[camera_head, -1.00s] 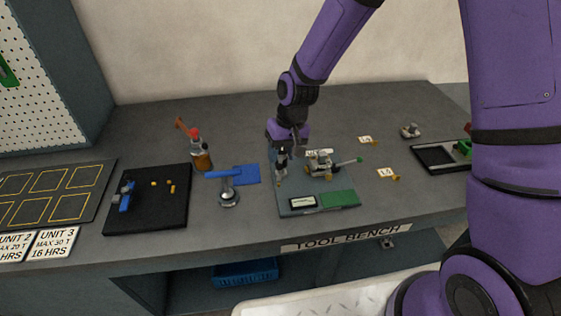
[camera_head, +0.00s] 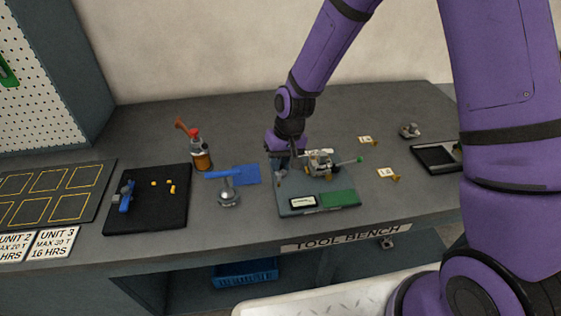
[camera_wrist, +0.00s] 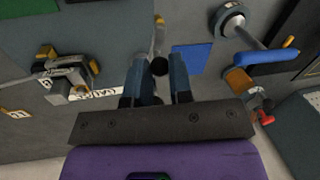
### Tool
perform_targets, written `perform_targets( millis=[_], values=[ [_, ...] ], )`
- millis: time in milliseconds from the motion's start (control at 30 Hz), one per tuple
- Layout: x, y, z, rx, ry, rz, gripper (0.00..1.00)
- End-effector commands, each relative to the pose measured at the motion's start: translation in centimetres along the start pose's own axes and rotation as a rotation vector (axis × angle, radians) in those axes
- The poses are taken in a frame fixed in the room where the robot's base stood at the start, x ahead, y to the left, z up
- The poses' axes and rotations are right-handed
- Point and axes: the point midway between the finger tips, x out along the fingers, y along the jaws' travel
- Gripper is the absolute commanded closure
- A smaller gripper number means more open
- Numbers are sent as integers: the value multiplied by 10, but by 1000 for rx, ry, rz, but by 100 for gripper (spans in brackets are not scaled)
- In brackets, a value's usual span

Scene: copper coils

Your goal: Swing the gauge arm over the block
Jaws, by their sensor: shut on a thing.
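In the wrist view my gripper (camera_wrist: 157,78) is shut on a small black knob (camera_wrist: 160,66), between its two blue-grey fingers. A thin metal arm with a yellowish tip (camera_wrist: 159,22) runs beyond the knob; it looks like the gauge arm. A metal clamp fixture with a block (camera_wrist: 66,80) stands to the left, apart from the fingers, beside a white GAUGE label (camera_wrist: 95,93). In the head view my gripper (camera_head: 284,160) is at the left back of the grey plate (camera_head: 325,210), left of the fixture (camera_head: 319,163). The knob is hidden there.
A green pad (camera_head: 338,199) and a small display (camera_head: 303,202) lie at the plate's front.

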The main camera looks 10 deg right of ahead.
Motion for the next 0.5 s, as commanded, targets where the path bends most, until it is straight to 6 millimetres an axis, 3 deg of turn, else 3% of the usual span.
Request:
perform_targets(
  millis=[267, 500],
  values=[
    [-1, 4, 2, -54, -12, 0, 100],
    [-3, 17, 4, -210, -43, -1, 100]
  ],
)
